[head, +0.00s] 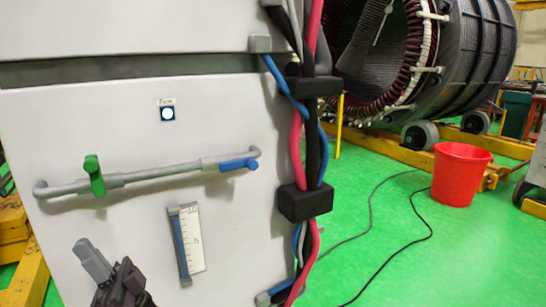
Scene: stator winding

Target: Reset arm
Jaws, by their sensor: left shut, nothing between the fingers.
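My left gripper (103,268) shows at the bottom left in the head view, in front of the large white cabinet (90,235). Its fingers are shut with nothing between them. It is below the grey pipe (150,174) on the cabinet face and apart from it. The pipe has a green handle (94,175) on its left and a blue handle (239,163) on its right. My right gripper does not show.
A gauge (187,243) and a small lit button (167,114) are on the cabinet. Thick cables (312,140) run down its right edge. A red bucket (460,173) stands on the green floor near a large stator (385,60). Thin black cables (420,215) lie on the floor.

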